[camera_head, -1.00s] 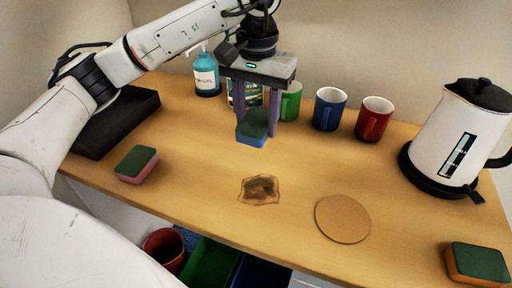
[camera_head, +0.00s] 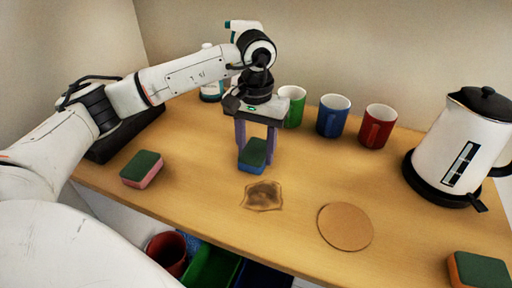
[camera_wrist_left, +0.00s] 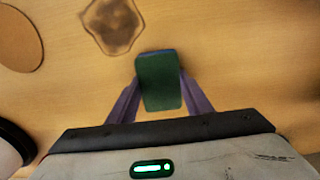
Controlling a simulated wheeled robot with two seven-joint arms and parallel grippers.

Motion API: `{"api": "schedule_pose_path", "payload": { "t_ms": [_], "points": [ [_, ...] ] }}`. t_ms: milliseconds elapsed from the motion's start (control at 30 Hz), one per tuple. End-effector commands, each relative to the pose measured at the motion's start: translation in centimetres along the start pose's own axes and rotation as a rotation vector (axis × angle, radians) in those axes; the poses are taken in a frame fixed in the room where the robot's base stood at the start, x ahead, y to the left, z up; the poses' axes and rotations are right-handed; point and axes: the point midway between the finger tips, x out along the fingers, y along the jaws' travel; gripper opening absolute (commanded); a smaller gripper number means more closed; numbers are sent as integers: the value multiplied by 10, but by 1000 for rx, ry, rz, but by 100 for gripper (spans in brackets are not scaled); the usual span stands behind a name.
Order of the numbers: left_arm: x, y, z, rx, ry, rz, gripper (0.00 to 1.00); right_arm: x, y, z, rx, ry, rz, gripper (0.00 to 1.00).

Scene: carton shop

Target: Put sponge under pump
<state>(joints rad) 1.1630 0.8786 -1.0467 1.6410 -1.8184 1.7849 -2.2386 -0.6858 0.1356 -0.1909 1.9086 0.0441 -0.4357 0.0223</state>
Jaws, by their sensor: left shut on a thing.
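A blue sponge with a dark green top (camera_head: 253,154) is between the purple fingers of my left gripper (camera_head: 256,148), which is shut on it. In the left wrist view the sponge (camera_wrist_left: 159,80) shows green side up between the two fingers. In the head view it is low over the table or touching it; I cannot tell which. The pump bottle (camera_head: 210,88) stands at the back, mostly hidden behind my left arm. My right gripper is not in view.
A pink sponge (camera_head: 142,169) lies left and an orange sponge (camera_head: 479,270) at the front right. A brown stain (camera_head: 262,196) and a cork disc (camera_head: 345,226) lie in front. Green (camera_head: 294,107), blue (camera_head: 333,116) and red (camera_head: 377,126) mugs and a kettle (camera_head: 456,150) stand behind and right.

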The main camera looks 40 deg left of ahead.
Motion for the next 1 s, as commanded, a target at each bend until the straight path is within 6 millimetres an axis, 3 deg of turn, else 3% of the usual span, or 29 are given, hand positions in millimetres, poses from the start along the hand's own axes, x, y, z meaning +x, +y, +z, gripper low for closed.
{"api": "schedule_pose_path", "payload": {
  "t_ms": [267,300,400,767,867,1000],
  "points": [
    [4,0,0,0,0,0,25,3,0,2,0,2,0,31],
    [4,0,0,0,1,0,47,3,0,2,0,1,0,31],
    [2,0,0,0,0,0,64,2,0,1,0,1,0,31],
    [-2,0,0,0,0,1,64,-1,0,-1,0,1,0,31],
    [-11,1,-1,0,3,2,64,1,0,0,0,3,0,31],
    [-39,1,-1,0,6,3,64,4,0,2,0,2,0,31]
  ]
}}
